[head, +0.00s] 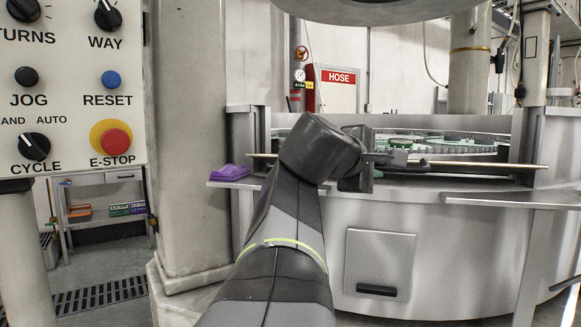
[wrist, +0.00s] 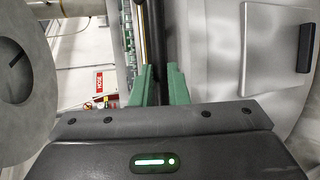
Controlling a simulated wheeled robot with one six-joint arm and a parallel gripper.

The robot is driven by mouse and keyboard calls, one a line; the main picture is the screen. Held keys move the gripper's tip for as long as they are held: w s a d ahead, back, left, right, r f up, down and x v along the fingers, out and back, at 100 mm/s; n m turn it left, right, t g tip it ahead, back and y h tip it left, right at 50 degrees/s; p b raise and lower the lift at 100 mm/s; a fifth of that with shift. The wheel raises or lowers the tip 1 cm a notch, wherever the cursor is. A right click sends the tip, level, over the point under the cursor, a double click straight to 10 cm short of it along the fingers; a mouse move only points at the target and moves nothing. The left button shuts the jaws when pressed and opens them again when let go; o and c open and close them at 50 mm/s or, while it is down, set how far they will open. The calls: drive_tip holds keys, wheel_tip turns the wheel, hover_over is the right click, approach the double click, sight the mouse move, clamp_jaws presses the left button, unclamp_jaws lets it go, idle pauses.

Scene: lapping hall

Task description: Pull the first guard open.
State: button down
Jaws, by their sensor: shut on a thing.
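The first guard (head: 500,165) shows in the head view as a low front piece with a brass-coloured edge, running along the front of the round grey machine. Its dark bar handle (wrist: 152,40) runs up from between my fingers in the wrist view. My gripper (head: 408,160) is at the guard's front, its green fingers (wrist: 160,85) shut on the dark handle. My forearm and wrist hide part of the guard's left side in the head view. Green-rimmed parts (head: 400,142) show behind the guard.
A control panel (head: 72,85) with knobs and a red E-STOP stands at the left, next to a thick column (head: 190,130). A purple item (head: 229,172) lies on a left ledge. A grey shelf (head: 510,199) juts out at the right. A hatch (head: 379,265) is below.

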drive_tip(key=shift+s+f+b, duration=0.1)
drive_tip(key=shift+f+b, duration=0.5)
drive_tip(key=shift+f, duration=0.4)
drive_tip(key=c, duration=1.4)
unclamp_jaws()
drive_tip(key=shift+a+r, duration=0.1)
